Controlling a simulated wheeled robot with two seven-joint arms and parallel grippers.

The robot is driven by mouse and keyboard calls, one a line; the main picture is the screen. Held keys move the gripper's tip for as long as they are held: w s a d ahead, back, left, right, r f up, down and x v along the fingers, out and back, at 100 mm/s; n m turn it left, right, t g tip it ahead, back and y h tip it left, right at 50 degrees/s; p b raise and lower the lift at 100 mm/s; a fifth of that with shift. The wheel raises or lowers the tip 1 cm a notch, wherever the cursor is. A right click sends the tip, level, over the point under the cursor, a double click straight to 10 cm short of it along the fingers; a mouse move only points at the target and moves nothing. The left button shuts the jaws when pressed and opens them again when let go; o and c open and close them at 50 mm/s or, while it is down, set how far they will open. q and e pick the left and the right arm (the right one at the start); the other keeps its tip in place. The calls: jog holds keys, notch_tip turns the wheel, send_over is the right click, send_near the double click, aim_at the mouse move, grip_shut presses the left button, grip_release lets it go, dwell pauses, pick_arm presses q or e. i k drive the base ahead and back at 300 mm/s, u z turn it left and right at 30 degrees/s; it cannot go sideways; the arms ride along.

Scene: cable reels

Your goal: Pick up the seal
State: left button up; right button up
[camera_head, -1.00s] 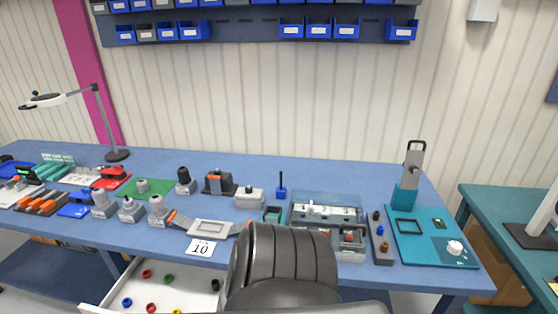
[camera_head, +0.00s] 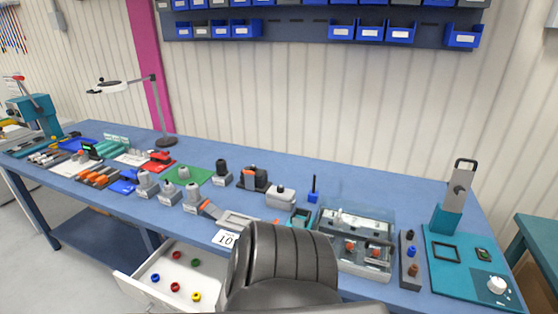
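No thing in view is clearly marked as the seal, and I cannot tell which one it is. Small rings lie in the open white drawer (camera_head: 215,264): a blue ring (camera_head: 155,278), a green ring (camera_head: 196,262), a yellow ring (camera_head: 197,296) and red rings (camera_head: 177,255). On the blue table (camera_head: 330,181), a grey block (camera_head: 408,278) holds a black, a blue and a brown small part in a row. Neither of my grippers is in view.
A clear-covered fixture (camera_head: 355,245) and a teal press (camera_head: 450,212) stand at the right. Grey holders (camera_head: 192,203) line the middle. A magnifier lamp (camera_head: 165,140) stands behind.

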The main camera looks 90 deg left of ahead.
aim_at(158, 278)
jog(key=u, duration=2.35)
